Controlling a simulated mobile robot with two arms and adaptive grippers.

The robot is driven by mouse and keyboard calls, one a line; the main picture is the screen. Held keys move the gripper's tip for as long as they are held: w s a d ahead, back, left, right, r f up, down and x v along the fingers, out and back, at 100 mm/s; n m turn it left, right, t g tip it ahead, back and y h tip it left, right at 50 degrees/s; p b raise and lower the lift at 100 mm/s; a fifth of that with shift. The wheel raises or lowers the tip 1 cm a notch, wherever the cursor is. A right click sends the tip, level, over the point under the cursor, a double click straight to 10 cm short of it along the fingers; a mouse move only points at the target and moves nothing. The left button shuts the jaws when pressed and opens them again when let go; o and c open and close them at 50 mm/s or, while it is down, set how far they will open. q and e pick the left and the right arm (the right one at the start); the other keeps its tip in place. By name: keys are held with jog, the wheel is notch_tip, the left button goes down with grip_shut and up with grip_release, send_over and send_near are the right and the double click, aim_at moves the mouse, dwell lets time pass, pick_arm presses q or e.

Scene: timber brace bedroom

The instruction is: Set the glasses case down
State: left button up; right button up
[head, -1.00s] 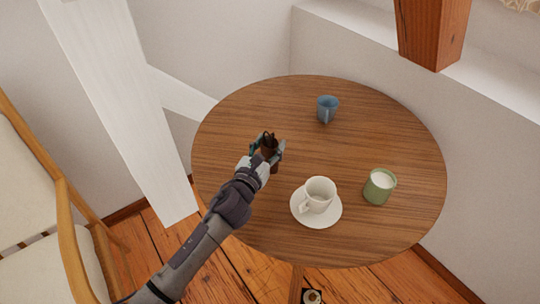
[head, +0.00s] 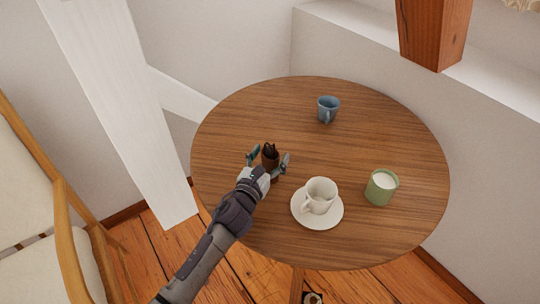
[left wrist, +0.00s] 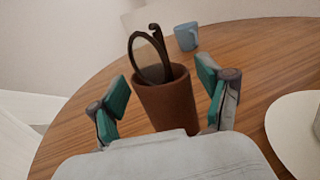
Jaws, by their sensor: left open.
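The glasses case (head: 270,160) is a brown, open-topped cup with dark-framed glasses (left wrist: 150,57) sticking out of it. It stands upright on the round wooden table (head: 370,130), left of the table's middle. In the left wrist view the case (left wrist: 166,103) is between the two teal-padded fingers, with a gap on each side. My left gripper (head: 268,164) is open around the case, near the tabletop. The lower part of the case is hidden behind the gripper body in the left wrist view. My right gripper is not in view.
A white cup (head: 320,194) on a saucer (head: 319,221) stands close to the right of my left gripper. A green candle holder (head: 381,188) is further right. A blue mug (head: 327,109) is behind. A white slanted beam (head: 120,100) and a chair (head: 65,235) are at left.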

pick_arm(q)
jog(key=shift+r, duration=0.25)
jog(key=v, duration=1)
jog(key=shift+s+a+f, duration=0.1)
jog(key=shift+s+f, duration=0.05)
jog(key=shift+s, duration=0.15)
jog(key=shift+s+a, duration=0.3)
jog(key=shift+s, duration=0.35)
